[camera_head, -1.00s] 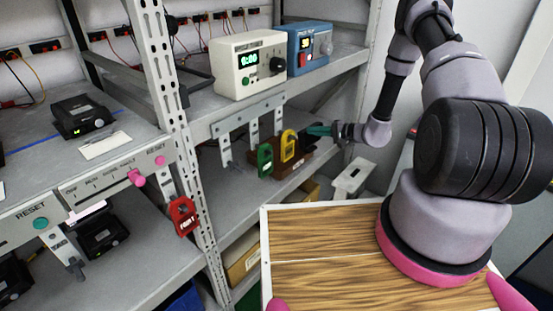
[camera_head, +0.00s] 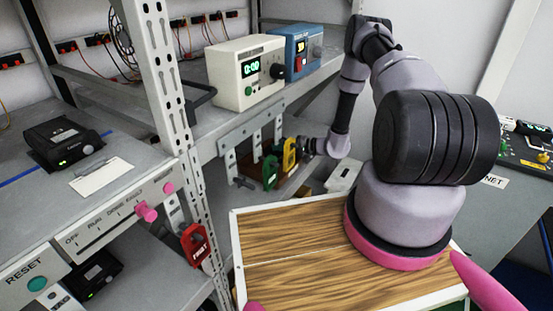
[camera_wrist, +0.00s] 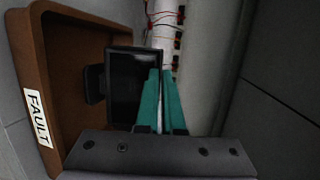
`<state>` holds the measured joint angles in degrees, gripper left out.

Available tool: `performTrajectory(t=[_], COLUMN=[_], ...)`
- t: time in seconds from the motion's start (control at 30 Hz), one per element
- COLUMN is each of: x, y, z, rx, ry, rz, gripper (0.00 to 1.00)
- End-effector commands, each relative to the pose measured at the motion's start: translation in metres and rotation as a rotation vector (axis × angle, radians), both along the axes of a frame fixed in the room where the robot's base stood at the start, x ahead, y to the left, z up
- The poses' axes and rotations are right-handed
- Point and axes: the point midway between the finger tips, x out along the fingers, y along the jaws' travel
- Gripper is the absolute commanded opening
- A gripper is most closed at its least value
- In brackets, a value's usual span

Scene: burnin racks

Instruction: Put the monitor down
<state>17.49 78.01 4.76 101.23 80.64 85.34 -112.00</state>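The monitor (camera_wrist: 125,80), a dark box with a black screen, shows in the wrist view at the brown tray (camera_wrist: 35,75), which has a white FAULT label. My gripper (camera_wrist: 160,75) has two teal fingers close together at the monitor's right edge. One finger overlaps the screen side and they look shut on that edge. Whether the monitor touches the tray floor is not clear.
A green tag (camera_head: 270,172) hangs beside the yellow one. A cream timer unit (camera_head: 240,75) and blue unit (camera_head: 296,50) stand on the shelf above. A white post (camera_head: 160,100) and red tag (camera_head: 194,246) are left. A wood-topped board (camera_head: 290,275) is in front.

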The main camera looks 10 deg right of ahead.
Motion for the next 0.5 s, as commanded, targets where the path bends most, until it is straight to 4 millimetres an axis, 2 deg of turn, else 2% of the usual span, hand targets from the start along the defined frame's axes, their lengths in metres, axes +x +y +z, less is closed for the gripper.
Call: performTrajectory(t=[0.17, 0.37, 0.5], x=[0.000, 0.000, 0.001], y=[0.000, 0.000, -0.001], z=[-0.013, -0.043, -0.046], rx=[0.000, 0.000, 0.000], ry=[0.000, 0.001, -0.002], rz=[0.000, -0.001, -0.002], gripper=[0.00, 0.00, 0.00])
